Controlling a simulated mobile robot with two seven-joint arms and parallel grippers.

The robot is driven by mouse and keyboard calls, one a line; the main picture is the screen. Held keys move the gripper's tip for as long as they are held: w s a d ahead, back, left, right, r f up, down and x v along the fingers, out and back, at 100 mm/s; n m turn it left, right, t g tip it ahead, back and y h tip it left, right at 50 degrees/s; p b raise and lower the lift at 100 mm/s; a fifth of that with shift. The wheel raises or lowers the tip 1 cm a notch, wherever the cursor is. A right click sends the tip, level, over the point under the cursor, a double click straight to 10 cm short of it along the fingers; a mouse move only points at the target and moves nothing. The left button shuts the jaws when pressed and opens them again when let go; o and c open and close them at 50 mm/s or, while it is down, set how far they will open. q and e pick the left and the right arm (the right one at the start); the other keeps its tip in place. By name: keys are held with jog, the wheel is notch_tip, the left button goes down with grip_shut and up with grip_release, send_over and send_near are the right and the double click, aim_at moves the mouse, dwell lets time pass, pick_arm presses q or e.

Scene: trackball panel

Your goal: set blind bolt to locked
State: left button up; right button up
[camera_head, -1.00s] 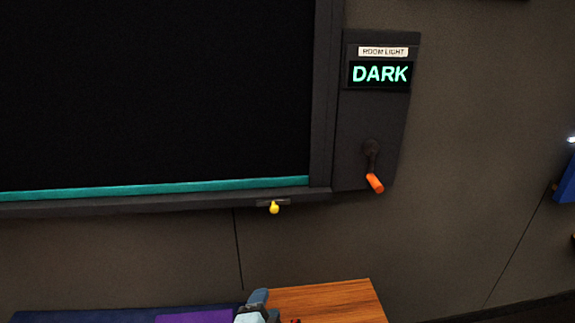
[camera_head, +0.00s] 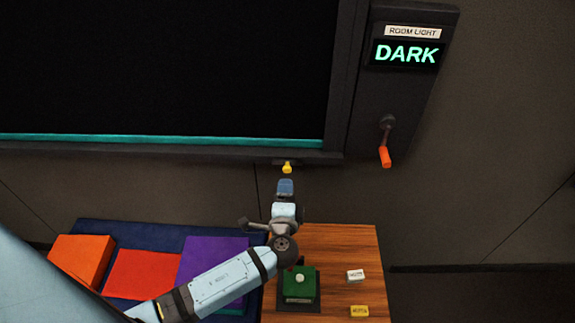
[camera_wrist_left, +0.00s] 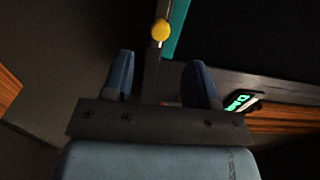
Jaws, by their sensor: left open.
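The blind bolt shows as a small yellow knob (camera_head: 287,168) on a dark mount under the bottom rail of the black blind, near its right end. In the left wrist view the yellow knob (camera_wrist_left: 161,31) lies beyond the fingertips, between them and slightly left of the middle. My left gripper (camera_head: 286,186) is just below the knob in the head view. In the left wrist view its two blue fingers (camera_wrist_left: 158,75) are apart with nothing between them. I see no contact with the knob. My right gripper is not in view.
A dark panel reading DARK (camera_head: 405,53) has an orange-handled crank (camera_head: 385,156) right of the blind. Below is a wooden table (camera_head: 350,245) with a green box (camera_head: 299,284) and small labelled blocks. Orange and purple pieces lie on a blue surface (camera_head: 110,232) at left.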

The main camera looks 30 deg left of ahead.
aim_at(287, 171)
pick_arm(q)
jog(key=p+x, duration=0.1)
jog(key=x, duration=0.7)
jog(key=shift+w+a+p, duration=0.1)
jog(key=shift+w+p, duration=0.2)
jog(key=shift+p, duration=0.05)
